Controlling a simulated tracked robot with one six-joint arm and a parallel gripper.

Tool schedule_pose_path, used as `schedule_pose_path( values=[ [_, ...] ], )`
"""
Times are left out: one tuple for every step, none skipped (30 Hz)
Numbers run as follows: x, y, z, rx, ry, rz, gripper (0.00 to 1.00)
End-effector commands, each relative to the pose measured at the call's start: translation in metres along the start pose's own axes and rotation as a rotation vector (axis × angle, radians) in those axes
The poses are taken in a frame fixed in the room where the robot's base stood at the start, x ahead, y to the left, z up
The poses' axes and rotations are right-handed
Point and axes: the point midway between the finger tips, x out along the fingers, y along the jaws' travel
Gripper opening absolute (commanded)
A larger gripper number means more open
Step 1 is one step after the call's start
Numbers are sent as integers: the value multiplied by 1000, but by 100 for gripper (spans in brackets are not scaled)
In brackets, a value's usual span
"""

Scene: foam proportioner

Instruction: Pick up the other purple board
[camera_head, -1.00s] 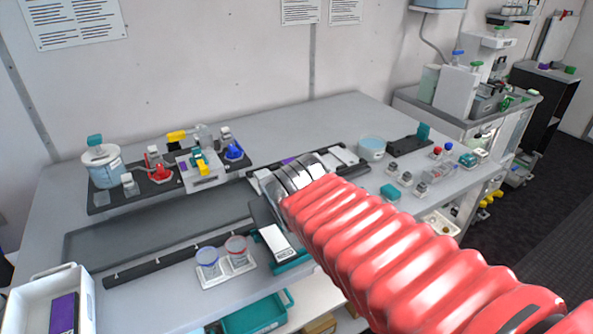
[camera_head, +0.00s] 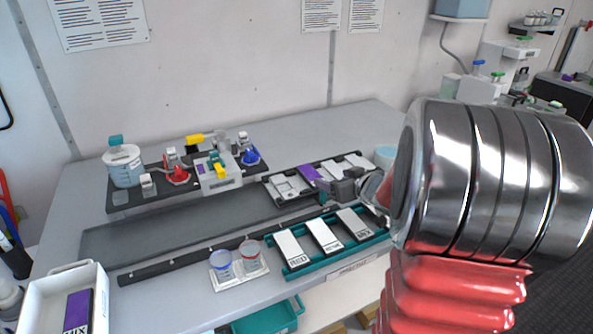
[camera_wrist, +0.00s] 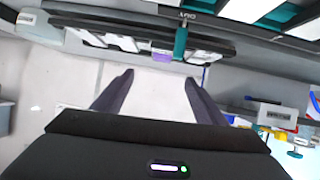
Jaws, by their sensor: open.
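A purple board (camera_head: 311,174) stands among white boards in the black rack (camera_head: 282,203) at the back right of the bench. It also shows as a small purple patch (camera_wrist: 163,57) in the wrist view, beyond the fingertips. Another purple board (camera_head: 77,312) with white lettering lies in the white bin at the lower left. My gripper (camera_head: 337,189) is close to the right and front of the racked purple board. In the wrist view my gripper (camera_wrist: 158,78) is open, with nothing between its fingers. Whether a finger touches the rack cannot be told.
A teal tray (camera_head: 288,270) with several white lettered boards lies in front of the rack. Two small cups with blue (camera_head: 221,262) and red (camera_head: 250,252) rims stand left of it. A dark tray with bottles (camera_head: 125,166) stands behind. The grey mat (camera_head: 170,232) is clear.

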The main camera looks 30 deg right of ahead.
Motion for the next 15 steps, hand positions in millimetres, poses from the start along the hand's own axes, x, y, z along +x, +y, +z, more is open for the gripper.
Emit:
schedule_pose_path(
  values=[
    [2, 3, 7, 13, 0, -20, 66],
    [2, 4, 9, 16, 1, -30, 66],
    [3, 4, 11, 20, 3, -41, 66],
    [3, 4, 13, 23, 3, -47, 66],
    [3, 4, 13, 25, 4, -51, 66],
    [4, 4, 14, 26, 5, -56, 66],
    [4, 3, 14, 26, 5, -57, 66],
    [4, 3, 14, 26, 5, -57, 66],
    [3, 3, 13, 25, 6, -57, 66],
    [3, 3, 13, 25, 6, -56, 66],
    [3, 3, 13, 25, 6, -56, 66],
    [3, 3, 13, 25, 6, -56, 66],
    [3, 3, 13, 25, 5, -55, 66],
    [4, 3, 13, 25, 5, -55, 66],
    [4, 3, 13, 25, 5, -55, 66]
  ],
)
